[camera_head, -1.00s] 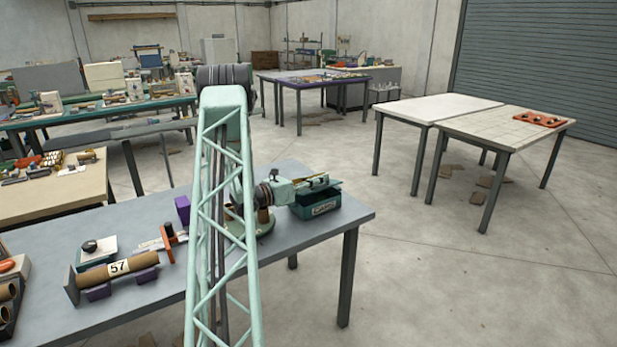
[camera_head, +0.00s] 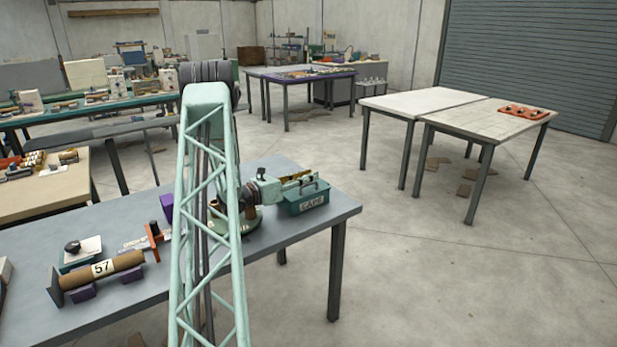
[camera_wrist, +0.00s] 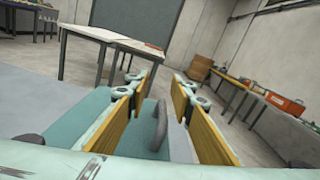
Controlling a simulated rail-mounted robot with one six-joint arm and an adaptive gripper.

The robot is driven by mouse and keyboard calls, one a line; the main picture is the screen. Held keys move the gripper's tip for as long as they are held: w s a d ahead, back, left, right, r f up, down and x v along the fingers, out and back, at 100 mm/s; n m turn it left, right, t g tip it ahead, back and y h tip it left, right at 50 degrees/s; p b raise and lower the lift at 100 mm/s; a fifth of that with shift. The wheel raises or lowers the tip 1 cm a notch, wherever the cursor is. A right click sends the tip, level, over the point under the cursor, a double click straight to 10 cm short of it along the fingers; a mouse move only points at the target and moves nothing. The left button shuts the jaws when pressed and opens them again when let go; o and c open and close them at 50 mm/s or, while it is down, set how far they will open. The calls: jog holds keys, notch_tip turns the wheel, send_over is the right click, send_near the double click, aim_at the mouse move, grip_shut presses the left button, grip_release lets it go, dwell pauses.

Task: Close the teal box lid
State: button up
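The teal box (camera_head: 303,203) stands at the right end of the near grey table, with a pale "CAPS" label on its front. My gripper (camera_head: 303,181) is just above it and hides part of its top, so I cannot tell from the head view how far the lid is open. In the wrist view a broad teal surface (camera_wrist: 90,118), likely the lid, lies below my gripper (camera_wrist: 160,95). A dark arched handle (camera_wrist: 160,128) stands between the spread yellow finger pads, with visible gaps on both sides. Nothing is gripped.
The near grey table (camera_head: 130,305) also carries a brown tube marked 57 (camera_head: 112,267) on purple supports and a purple block (camera_head: 166,208) left of my arm. Open floor lies right of the table. Two pale tables (camera_head: 480,130) stand farther back.

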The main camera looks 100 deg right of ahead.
jog(key=shift+r, duration=0.15)
notch_tip(320, 180, up, 10)
dwell(1.1)
dwell(0.8)
